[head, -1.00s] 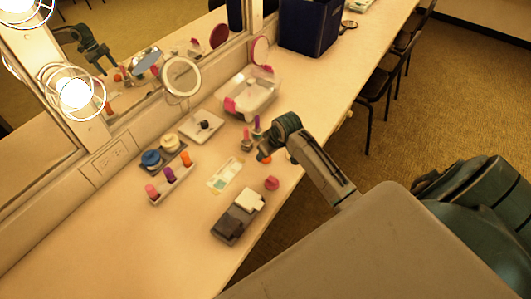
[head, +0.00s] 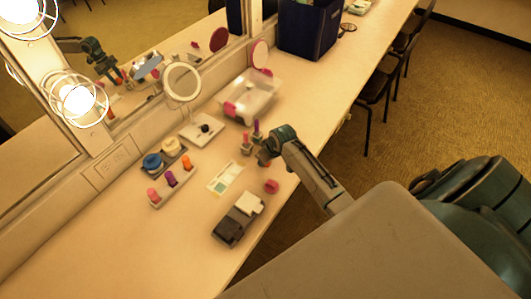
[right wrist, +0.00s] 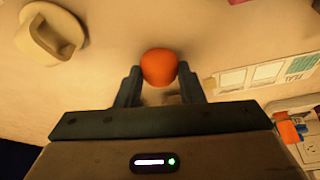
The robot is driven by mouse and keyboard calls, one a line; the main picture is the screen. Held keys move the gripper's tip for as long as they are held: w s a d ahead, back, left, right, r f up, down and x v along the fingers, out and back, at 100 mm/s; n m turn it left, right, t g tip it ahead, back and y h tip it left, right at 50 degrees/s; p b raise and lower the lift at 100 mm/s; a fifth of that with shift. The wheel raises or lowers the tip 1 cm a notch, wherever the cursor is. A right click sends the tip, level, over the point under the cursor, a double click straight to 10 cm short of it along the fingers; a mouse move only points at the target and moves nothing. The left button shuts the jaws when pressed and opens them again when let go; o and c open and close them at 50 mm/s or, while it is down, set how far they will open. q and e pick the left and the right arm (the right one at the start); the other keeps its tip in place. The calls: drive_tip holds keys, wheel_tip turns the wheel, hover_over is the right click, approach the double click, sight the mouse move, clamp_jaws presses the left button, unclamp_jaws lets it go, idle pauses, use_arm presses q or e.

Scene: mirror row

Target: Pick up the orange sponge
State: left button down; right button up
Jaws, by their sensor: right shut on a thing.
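The orange sponge (right wrist: 158,67) is a small rounded piece, seen in the right wrist view between the two dark fingers. My right gripper (right wrist: 159,72) is shut on it, with a finger touching each side. In the head view my right gripper (head: 265,155) is over the counter's front part, and the sponge is mostly hidden there by the gripper. I cannot tell how far it is above the counter. My left gripper is not in view.
A pink sponge (head: 271,186) and a dark case with a white part (head: 237,220) lie nearby. A clear bin (head: 250,96), a round mirror (head: 183,82) and a rack of coloured bottles (head: 172,186) stand farther back. The counter's near-left part is clear.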

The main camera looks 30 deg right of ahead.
idle(0.3)
drive_tip(key=shift+r+b, duration=0.55)
drive_tip(key=shift+r, duration=0.3)
drive_tip(key=shift+s+a+r+b, duration=0.15)
drive_tip(key=shift+s+r+b, duration=0.45)
drive_tip(key=shift+r, duration=0.2)
drive_tip(key=s+a+b, duration=0.1)
drive_tip(key=s, duration=0.3)
drive_tip(key=s+a+r+b, duration=0.1)
drive_tip(key=s, duration=0.4)
drive_tip(key=s+a+b, duration=0.1)
drive_tip(key=s, duration=0.4)
drive_tip(key=shift+s+a+r, duration=0.15)
drive_tip(key=shift+s+r, duration=0.05)
drive_tip(key=shift+r, duration=0.15)
drive_tip(key=o, duration=0.4)
drive_tip(key=c, duration=0.3)
drive_tip(key=shift+f+b, duration=0.1)
drive_tip(key=shift+b, duration=0.2)
drive_tip(key=shift+c, duration=0.2)
